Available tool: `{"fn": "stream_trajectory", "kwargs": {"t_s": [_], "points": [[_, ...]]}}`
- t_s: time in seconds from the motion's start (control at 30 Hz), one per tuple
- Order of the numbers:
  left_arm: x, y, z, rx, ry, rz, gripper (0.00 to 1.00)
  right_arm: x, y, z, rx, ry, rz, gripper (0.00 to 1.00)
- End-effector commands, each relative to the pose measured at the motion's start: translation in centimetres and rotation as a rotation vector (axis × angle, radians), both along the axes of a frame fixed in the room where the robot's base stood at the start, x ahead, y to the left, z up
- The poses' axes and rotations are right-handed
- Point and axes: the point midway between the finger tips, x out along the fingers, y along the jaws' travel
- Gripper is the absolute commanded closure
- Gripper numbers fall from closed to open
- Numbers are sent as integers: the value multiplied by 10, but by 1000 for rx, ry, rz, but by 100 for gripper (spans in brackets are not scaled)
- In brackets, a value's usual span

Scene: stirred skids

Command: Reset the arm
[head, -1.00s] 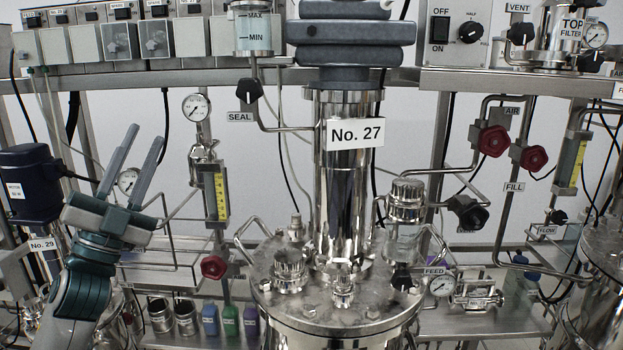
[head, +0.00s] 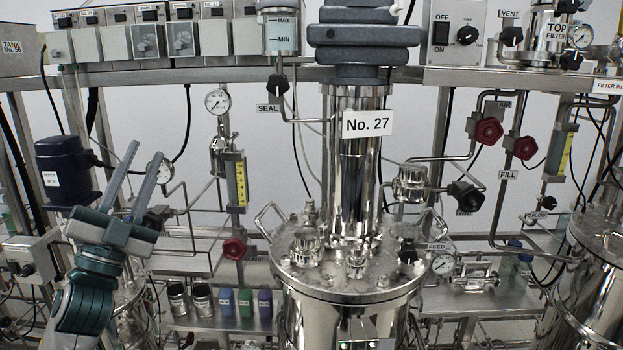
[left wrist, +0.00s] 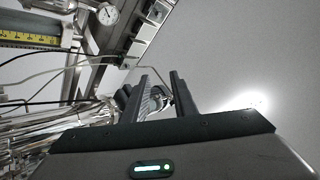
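My left gripper (head: 135,178) is raised at the left of the head view, with its two grey fingers pointing up and spread apart. Nothing is between them. In the left wrist view the fingers (left wrist: 158,85) also stand apart and empty, with wall and pipework beyond. The green and grey left arm comes up from the bottom left corner. My right gripper shows in neither view.
A steel vessel labelled No. 27 (head: 349,288) stands at the centre. A dark blue motor (head: 66,172) is just left of my left gripper. A gauge (head: 217,101) and a yellow-scaled tube (head: 237,180) are to its right. A steel rail (head: 230,73) runs above.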

Motion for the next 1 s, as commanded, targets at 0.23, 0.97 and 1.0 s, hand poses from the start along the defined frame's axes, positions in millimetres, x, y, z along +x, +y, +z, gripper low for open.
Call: {"fn": "stream_trajectory", "kwargs": {"t_s": [0.23, 0.97, 1.0], "points": [[10, 6, -48, -82, 134, 16, 75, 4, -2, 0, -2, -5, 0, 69], [-72, 6, -414, -514, 1135, 200, 75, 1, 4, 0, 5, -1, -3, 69], [-87, 3, -435, -534, 1200, 214, 75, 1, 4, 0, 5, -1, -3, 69]]}}
